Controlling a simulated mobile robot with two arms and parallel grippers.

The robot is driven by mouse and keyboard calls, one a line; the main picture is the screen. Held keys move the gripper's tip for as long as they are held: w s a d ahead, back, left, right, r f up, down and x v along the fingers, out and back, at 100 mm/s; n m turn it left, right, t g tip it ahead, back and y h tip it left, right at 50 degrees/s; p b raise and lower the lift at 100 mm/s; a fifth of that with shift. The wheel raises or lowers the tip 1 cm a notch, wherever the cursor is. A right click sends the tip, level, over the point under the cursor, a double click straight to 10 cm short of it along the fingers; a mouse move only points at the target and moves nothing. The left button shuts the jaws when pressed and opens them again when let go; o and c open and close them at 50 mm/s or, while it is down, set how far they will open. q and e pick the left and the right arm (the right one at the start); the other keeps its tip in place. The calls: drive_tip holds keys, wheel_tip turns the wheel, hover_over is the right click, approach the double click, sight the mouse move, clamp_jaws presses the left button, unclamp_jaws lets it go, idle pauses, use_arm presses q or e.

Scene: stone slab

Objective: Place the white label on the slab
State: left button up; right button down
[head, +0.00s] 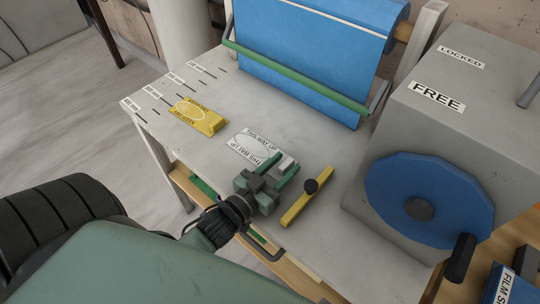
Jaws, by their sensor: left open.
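A white label (256,148) with an oval and THIS WAY UP print lies flat on the grey slab (225,165), near the middle of the head view. My left gripper (279,164), dark green, is open just to the lower right of the label. Its fingers point away from me, up and to the right, close to the label's right edge. A small pale piece shows at the fingertips; I cannot tell whether it is part of the gripper or a separate thing. I cannot tell whether the fingers touch the label. My right gripper is not in view.
A yellow block (199,117) with an oval lies left of the label. A yellow bar (296,208) with a black knob lies right of my gripper. A blue roll (305,55) with a green bar stands behind. A grey box with a blue wheel (390,190) is at right.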

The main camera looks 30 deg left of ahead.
use_arm(q)
clamp_jaws()
wheel_tip(320, 180, up, 20)
drive_tip(key=p, duration=0.2)
drive_tip(key=s+d+f+n+y, duration=0.1)
drive_tip(key=s+d+f+y, duration=0.1)
drive_tip(key=s+f, duration=0.5)
drive_tip(key=shift+s+d+n, duration=0.3)
drive_tip(key=shift+s+d, duration=0.2)
drive_tip(key=shift+d, duration=0.35)
drive_tip(key=shift+f, duration=0.15)
